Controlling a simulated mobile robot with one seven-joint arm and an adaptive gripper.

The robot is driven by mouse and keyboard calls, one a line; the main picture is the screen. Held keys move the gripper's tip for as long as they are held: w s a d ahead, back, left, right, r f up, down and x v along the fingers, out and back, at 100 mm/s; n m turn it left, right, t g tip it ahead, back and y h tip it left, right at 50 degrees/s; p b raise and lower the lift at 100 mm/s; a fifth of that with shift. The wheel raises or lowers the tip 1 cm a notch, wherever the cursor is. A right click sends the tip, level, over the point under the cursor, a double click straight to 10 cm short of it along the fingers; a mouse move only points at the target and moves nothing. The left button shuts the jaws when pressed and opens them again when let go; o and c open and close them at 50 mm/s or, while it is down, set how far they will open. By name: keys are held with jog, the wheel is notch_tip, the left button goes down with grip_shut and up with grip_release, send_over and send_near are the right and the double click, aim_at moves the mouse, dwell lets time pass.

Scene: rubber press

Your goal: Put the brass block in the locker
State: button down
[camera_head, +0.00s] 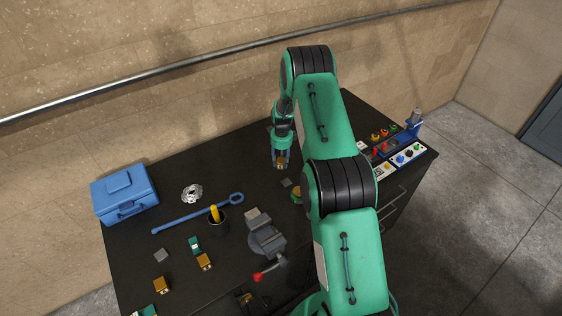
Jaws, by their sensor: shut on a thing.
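My gripper (281,163) is at the far side of the dark workbench, right of its middle, pointing down. It is shut on a small brass-coloured block (282,161), partly hidden by the fingers. Whether the block touches the bench is hard to tell. Two similar brass-coloured blocks sit on the bench at the front left, one at the left (162,286) and one closer to the middle (205,262). A blue-grey panel or door (546,128) stands at the right edge, cut off by the frame; I cannot tell whether it is the locker.
My arm covers the bench's right-middle part. Open floor (480,180) lies to the right.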

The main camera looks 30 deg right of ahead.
aim_at(281, 160)
dwell(0.3)
jog(key=c, duration=1.1)
grip_release()
jog(key=shift+f, duration=0.1)
jog(key=shift+d+r+b, duration=0.1)
jog(key=shift+r+b, duration=0.8)
jog(key=shift+r, duration=5.25)
